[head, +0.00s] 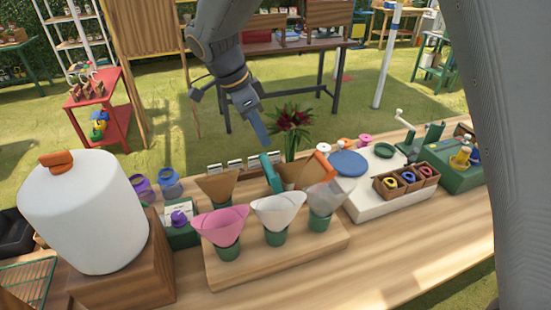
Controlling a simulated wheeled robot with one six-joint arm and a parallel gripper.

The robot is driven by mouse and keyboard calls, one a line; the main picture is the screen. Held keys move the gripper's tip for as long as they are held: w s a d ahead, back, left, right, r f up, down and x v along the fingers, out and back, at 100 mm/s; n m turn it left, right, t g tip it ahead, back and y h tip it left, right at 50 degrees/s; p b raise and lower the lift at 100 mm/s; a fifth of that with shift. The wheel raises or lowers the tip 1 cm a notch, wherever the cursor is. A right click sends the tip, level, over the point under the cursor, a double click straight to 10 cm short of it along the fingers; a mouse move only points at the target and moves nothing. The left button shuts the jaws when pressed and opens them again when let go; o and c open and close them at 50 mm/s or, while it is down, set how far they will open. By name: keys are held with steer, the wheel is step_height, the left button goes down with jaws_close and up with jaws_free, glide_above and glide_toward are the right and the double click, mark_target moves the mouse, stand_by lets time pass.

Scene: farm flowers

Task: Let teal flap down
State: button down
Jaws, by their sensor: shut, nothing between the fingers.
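A teal flap (271,173) stands raised, tilted slightly, behind the white cone (278,211) on a wooden board. My gripper (264,143) points down just above and behind the flap's top, with its blue fingers shut and nothing held. A small gap seems to lie between the fingertips and the flap; I cannot tell the exact depth. The base of the flap is hidden behind the cones.
A pink cone (221,225) and a clear cone (326,199) flank the white one. Dark red flowers (291,119) rise just behind. A big white canister (87,215) stands left. The front right tabletop is clear.

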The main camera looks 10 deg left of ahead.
mark_target(273, 180)
steer(key=p+x, duration=0.3)
steer(key=x, duration=0.7)
stand_by(0.3)
